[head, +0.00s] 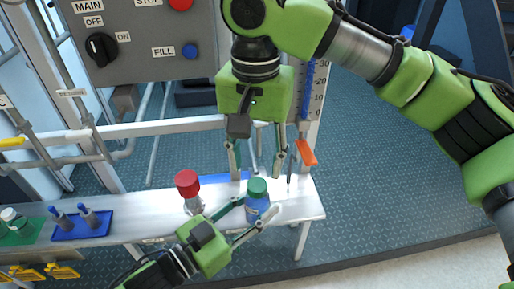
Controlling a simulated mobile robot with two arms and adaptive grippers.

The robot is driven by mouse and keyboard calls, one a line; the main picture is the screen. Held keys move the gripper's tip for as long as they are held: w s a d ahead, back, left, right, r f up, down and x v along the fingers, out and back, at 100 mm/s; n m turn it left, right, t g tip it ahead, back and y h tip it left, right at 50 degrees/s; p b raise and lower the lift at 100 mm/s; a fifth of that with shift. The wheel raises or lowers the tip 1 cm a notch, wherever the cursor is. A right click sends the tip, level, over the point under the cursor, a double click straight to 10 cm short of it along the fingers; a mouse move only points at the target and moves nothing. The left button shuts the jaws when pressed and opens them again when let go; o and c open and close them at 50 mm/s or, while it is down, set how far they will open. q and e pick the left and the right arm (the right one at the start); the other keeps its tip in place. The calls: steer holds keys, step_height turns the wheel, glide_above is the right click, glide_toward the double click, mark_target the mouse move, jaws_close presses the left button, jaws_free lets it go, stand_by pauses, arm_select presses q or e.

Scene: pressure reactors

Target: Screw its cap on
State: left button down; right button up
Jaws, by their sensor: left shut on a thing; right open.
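A blue bottle (257,208) stands near the right end of the white bench. A green cap (257,187) sits on its top; how tight it is cannot be told. My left gripper (256,213) reaches in from the lower left and is shut on the blue bottle, one finger on each side. My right gripper (259,174) hangs from above, pointing down. Its fingers are open and spread to either side, just above the cap. Nothing shows between them higher up.
A clear bottle with a red cap (188,184) stands left of the blue bottle. A blue tray (80,226) with two blue items and a green mat (18,234) lie on the bench's left. An orange lever (306,152) and scale post stand close right. A control panel (140,40) hangs behind.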

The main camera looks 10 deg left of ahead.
steer(key=n, duration=0.5)
steer(key=shift+r+n, duration=0.15)
steer(key=shift+n, duration=0.15)
steer(key=n, duration=0.5)
steer(key=shift+r, duration=0.15)
steer(key=n, duration=0.5)
steer(key=shift+r, duration=0.15)
steer(key=n, duration=0.5)
steer(key=shift+r+n, duration=0.1)
steer(key=shift+n, duration=0.2)
steer(key=n, duration=0.5)
steer(key=shift+r, duration=0.15)
steer(key=n, duration=0.5)
steer(key=shift+r+n, duration=0.15)
steer(key=shift+n, duration=0.15)
steer(key=n, duration=0.5)
steer(key=shift+d+r, duration=0.1)
steer(key=shift+r, duration=0.05)
steer(key=n, duration=0.4)
steer(key=shift+r, duration=0.1)
